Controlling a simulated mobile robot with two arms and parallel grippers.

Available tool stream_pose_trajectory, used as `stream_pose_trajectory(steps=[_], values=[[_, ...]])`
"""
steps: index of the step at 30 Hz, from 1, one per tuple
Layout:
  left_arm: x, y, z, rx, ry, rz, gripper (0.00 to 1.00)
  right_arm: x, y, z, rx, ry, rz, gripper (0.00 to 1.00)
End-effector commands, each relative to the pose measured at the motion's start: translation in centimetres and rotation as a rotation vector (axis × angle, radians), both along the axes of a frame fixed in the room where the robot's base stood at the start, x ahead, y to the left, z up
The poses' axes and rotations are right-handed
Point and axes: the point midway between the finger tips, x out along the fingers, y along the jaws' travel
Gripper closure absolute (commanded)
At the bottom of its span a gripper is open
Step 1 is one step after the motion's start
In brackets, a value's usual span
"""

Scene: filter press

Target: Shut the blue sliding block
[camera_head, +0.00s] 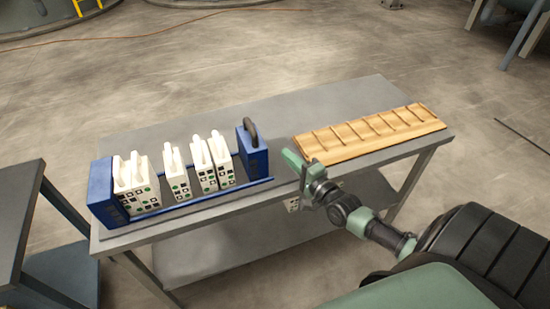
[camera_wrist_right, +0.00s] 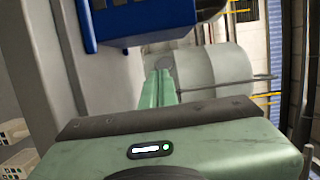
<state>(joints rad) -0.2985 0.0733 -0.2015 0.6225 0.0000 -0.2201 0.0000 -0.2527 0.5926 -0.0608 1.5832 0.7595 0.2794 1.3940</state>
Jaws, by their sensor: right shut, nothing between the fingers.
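The blue sliding block (camera_head: 252,152), with a dark arched handle on top, stands at the right end of the blue-railed filter press on the grey table. A gap separates it from the nearest white plates (camera_head: 222,160). The fixed blue end block (camera_head: 104,192) is at the left end. My right gripper (camera_head: 294,162) is shut and empty, to the right of the sliding block and apart from it. In the right wrist view, the shut green fingers (camera_wrist_right: 157,88) show below a blue block (camera_wrist_right: 135,20), likely the sliding block. My left gripper is not in view.
White plates stand in groups along the rails, with gaps between them. A slotted wooden rack (camera_head: 370,134) lies at the table's right, close behind my right gripper. The grey table (camera_head: 300,98) is clear behind the press. A dark table (camera_head: 18,205) stands at the left.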

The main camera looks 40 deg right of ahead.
Motion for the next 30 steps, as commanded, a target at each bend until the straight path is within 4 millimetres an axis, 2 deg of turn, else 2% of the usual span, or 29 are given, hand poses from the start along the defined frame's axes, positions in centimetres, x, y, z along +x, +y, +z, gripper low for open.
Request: stream_pose_trajectory(steps=[1, 3, 9, 23, 26, 30], values=[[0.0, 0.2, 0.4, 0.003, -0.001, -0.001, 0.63, 0.9, 0.2, 0.3, 0.001, -0.002, -0.001, 1.00], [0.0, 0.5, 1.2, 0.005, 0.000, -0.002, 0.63, 0.9, 1.7, 0.4, 0.007, -0.001, -0.001, 1.00], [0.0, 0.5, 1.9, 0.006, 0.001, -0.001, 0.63, 1.3, 3.5, 0.1, 0.002, 0.000, -0.001, 1.00], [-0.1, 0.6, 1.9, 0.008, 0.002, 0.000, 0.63, 1.4, 4.2, 0.0, 0.002, -0.001, -0.001, 1.00], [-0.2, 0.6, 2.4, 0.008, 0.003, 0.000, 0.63, 1.8, 5.7, 0.2, 0.007, -0.003, -0.001, 1.00], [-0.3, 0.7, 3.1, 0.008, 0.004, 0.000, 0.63, 2.6, 9.1, 0.2, 0.010, -0.002, 0.000, 1.00]])
